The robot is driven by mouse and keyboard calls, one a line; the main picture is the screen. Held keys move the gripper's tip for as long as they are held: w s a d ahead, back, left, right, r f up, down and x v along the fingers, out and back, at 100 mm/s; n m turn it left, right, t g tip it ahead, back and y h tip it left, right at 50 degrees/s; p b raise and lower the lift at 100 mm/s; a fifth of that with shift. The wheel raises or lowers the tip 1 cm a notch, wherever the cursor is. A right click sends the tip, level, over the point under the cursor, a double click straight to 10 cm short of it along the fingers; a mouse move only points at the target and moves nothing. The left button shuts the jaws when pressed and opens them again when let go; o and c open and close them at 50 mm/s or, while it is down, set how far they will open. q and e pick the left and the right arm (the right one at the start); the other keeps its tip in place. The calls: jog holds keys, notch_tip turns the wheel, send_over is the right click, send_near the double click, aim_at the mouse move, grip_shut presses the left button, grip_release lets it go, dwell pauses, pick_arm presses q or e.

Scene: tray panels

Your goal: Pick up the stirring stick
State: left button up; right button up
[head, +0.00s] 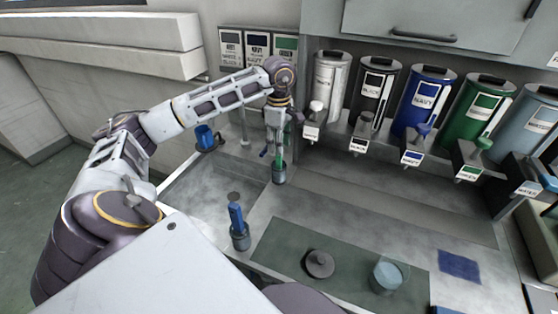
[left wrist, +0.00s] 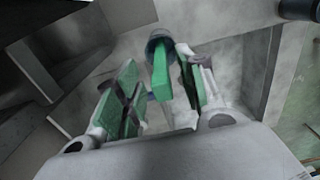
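A green stirring stick (head: 279,160) stands in a small grey holder (head: 279,175) near the back of the counter. My left gripper (head: 279,143) points down over it. In the left wrist view the green stick (left wrist: 162,75) rises from its round holder (left wrist: 160,42) between the two fingers of my open left gripper (left wrist: 160,95), with gaps showing on both sides. A second stick, blue (head: 236,214), stands in another holder (head: 240,238) nearer the front. My right gripper is not in view.
Several labelled dispensers, including navy (head: 424,100) and green (head: 468,110), line the back right. A blue mug (head: 205,137) stands left of my gripper. A dark mat (head: 350,252) bears a dark round lid-like piece (head: 319,264) and a clear cup (head: 388,276). A blue cloth (head: 460,265) lies right.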

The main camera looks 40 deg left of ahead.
aim_at(279, 160)
pick_arm(q)
jog(key=shift+f, duration=2)
jog(key=shift+d, duration=0.1)
grip_shut()
